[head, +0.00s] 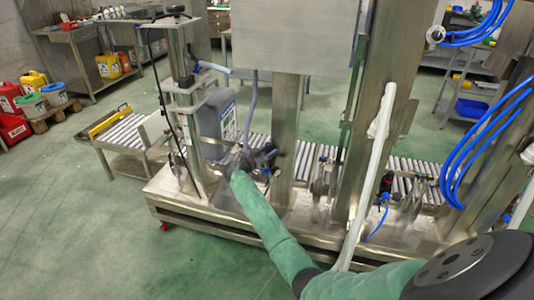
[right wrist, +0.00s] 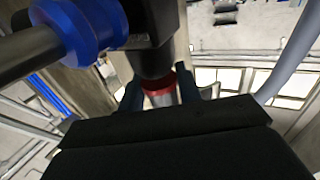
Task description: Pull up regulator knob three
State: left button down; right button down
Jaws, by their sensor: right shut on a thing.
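My right arm reaches in from the lower right in the head view, and my right gripper (head: 245,161) is at a dark regulator (head: 265,158) on the steel machine frame. In the right wrist view the two dark fingers of my right gripper (right wrist: 160,88) stand on either side of a regulator knob (right wrist: 158,84) with a red ring, and are shut on it. The black regulator body (right wrist: 153,45) is directly beyond the knob. The finger contact is partly hidden by the gripper body. I cannot read a number on the knob. My left gripper is out of view.
A blue fitting (right wrist: 85,25) with a dark rod sits close beside the regulator. A steel post (head: 285,140) stands just right of my gripper in the head view. A grey jerrycan (head: 215,118) stands on the roller conveyor (head: 120,128). Another dark regulator (head: 386,183) is further right.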

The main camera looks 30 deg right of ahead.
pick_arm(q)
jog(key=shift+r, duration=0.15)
pick_arm(e)
jog(key=shift+r, duration=0.2)
jog(key=c, duration=1)
grip_release()
jog(key=shift+r, duration=0.1)
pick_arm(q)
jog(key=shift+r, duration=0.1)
pick_arm(e)
jog(key=shift+o, duration=0.2)
jog(key=shift+s+a, duration=0.1)
jog(key=shift+a, duration=0.35)
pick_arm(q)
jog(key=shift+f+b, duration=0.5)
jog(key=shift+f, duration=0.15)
pick_arm(e)
jog(key=v, duration=0.7)
jog(key=shift+s, duration=0.1)
